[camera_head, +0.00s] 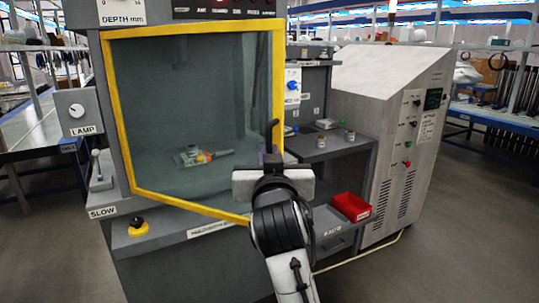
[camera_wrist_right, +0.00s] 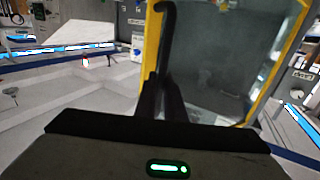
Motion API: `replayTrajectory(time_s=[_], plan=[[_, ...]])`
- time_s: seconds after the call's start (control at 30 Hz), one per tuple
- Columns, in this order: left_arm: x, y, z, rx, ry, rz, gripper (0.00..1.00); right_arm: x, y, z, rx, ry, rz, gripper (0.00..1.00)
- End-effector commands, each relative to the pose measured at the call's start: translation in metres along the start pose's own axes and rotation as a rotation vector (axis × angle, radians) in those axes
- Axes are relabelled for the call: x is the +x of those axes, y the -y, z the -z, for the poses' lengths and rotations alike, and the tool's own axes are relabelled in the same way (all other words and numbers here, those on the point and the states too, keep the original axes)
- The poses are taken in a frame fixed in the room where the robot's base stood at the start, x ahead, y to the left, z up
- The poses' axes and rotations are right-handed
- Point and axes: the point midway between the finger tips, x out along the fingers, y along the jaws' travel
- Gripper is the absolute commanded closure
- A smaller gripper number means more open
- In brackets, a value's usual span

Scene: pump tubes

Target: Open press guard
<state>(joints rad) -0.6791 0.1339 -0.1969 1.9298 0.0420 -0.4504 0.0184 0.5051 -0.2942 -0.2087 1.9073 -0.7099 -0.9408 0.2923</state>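The press guard (camera_head: 191,209) is a clear panel in a yellow frame on the front of the grey press. Its right edge stands out toward me from the press, so it looks partly open. The dark upright guard handle (camera_head: 271,132) is near that right edge; in the right wrist view it rises (camera_wrist_right: 165,35) between my fingers. My right gripper (camera_head: 269,158) is at the handle, its two dark fingers (camera_wrist_right: 164,88) close together around it. The gripper hides the lower handle and the frame's lower right corner. My left gripper is not in view.
Small parts (camera_head: 199,156) lie behind the panel. A lamp box (camera_head: 78,112) stands left, and a yellow-collared knob (camera_head: 138,227) sits at the lower left. A side shelf (camera_head: 325,148), a red bin (camera_head: 350,207) and a slanted control cabinet (camera_head: 392,145) stand right.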

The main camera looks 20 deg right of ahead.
Motion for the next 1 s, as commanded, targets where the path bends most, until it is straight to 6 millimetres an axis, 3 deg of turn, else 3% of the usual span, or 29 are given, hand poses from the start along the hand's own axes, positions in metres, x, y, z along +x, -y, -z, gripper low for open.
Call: replayTrajectory(time_s=[0.03,0.13,0.57,0.77,1.0], plan=[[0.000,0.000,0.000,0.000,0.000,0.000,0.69,0.000,0.002,0.001,-0.001,-0.002,0.006,0.89],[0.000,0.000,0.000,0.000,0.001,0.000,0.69,0.000,0.002,0.001,0.000,-0.002,0.005,0.72],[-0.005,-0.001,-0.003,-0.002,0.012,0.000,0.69,0.000,0.001,0.006,0.000,-0.001,0.003,0.72],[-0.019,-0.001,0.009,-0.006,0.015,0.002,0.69,0.000,0.001,0.028,0.001,-0.001,0.003,0.72],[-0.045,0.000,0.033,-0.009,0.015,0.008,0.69,0.000,0.001,0.069,0.001,-0.003,0.003,0.72]])
